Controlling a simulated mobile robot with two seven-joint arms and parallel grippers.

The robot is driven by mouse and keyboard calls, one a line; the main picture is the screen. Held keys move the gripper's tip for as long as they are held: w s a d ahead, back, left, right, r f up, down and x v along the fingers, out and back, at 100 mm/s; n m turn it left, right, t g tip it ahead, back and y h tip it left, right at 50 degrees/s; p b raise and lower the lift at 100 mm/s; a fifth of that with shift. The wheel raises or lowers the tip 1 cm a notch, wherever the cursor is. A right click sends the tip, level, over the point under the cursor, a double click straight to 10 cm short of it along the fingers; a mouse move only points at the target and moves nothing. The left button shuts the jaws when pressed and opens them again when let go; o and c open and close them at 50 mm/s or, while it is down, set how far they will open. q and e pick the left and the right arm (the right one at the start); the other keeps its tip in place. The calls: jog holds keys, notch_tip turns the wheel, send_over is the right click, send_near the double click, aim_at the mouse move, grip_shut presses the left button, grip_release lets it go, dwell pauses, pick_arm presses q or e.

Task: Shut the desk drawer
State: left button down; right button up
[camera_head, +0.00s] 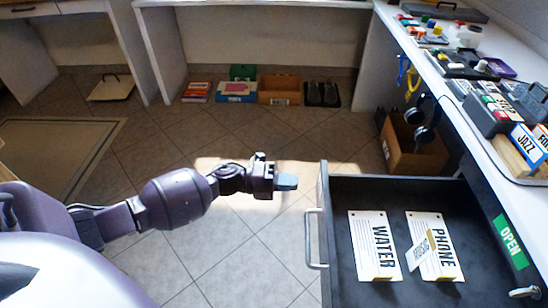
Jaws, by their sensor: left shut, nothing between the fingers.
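The desk drawer (338,178) is pulled out at the lower right, and its dark inside shows. A pale bar handle (312,240) is on its front face, at the drawer's left side in the picture. Cards reading WATER (374,245) and PHONE (434,245) lie inside, with a smaller card between them. My left gripper (287,182) is shut and empty. It appears just left of the drawer front and above the handle in the picture, apart from the handle. My right gripper is not in view.
A white desk top (400,45) at the right carries several small items and JAZZ blocks (527,145). A green OPEN label (509,241) is beside the drawer. A brown box (405,150) and headphones (424,120) are behind it. The tiled floor (220,255) left of the drawer is clear.

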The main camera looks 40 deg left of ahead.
aim_at(322, 184)
pick_arm(q)
jog(key=b+x, duration=0.1)
jog(key=x, duration=0.4)
jog(key=shift+w+d+f, duration=0.1)
jog(key=shift+d, duration=0.1)
jog(key=shift+w+d, duration=0.15)
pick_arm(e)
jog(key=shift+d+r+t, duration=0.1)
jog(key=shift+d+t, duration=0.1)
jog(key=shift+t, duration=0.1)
